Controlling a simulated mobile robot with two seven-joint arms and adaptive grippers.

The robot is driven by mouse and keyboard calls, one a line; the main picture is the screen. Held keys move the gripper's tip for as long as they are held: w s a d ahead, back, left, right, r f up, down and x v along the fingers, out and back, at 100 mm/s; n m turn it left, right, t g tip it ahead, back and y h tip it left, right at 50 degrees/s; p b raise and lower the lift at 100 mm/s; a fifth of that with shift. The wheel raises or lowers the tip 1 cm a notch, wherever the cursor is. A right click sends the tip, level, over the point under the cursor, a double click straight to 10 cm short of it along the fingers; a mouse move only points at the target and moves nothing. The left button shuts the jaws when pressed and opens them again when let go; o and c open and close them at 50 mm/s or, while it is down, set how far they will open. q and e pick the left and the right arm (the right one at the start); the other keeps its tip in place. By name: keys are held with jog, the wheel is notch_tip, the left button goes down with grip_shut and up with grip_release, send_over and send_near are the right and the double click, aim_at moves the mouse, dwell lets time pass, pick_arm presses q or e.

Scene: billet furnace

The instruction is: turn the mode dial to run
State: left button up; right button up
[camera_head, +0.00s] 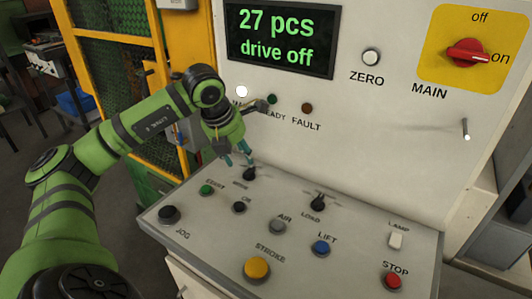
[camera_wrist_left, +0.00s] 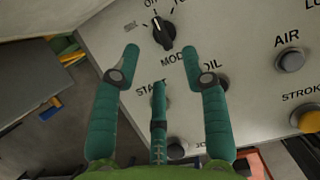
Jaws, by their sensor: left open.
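The mode dial (camera_head: 249,174) is a black knob at the back left of the sloping control panel. In the left wrist view the dial (camera_wrist_left: 163,33) has a light mark on its upper edge, and its position labels are cut off or too small to read surely. My left gripper (camera_head: 238,157) is right above the dial in the head view, its teal fingers pointing down. In the left wrist view its fingers (camera_wrist_left: 161,52) are spread, empty and apart from the dial, which shows just beyond the tips. My right gripper is in neither view.
Close to the dial are the green start button (camera_head: 206,190), the oil button (camera_head: 239,208) and the load knob (camera_head: 318,202). The upright panel behind carries a display (camera_head: 279,40) reading "27 pcs drive off" and a red main switch (camera_head: 467,54) at "on".

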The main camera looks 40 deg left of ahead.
aim_at(245, 172)
pick_arm(q)
jog(key=shift+w+f, duration=0.1)
jog(key=shift+w, duration=0.1)
jog(key=shift+f, duration=0.25)
jog(key=x, duration=0.1)
jog(key=p+x, duration=0.1)
jog(key=x, duration=0.1)
jog(key=shift+s+f, duration=0.2)
jog(key=shift+s, duration=0.05)
jog(key=shift+p+x, duration=0.3)
jog(key=shift+x, duration=0.75)
jog(key=shift+w+f, duration=0.15)
jog(key=shift+w, duration=0.1)
grip_shut()
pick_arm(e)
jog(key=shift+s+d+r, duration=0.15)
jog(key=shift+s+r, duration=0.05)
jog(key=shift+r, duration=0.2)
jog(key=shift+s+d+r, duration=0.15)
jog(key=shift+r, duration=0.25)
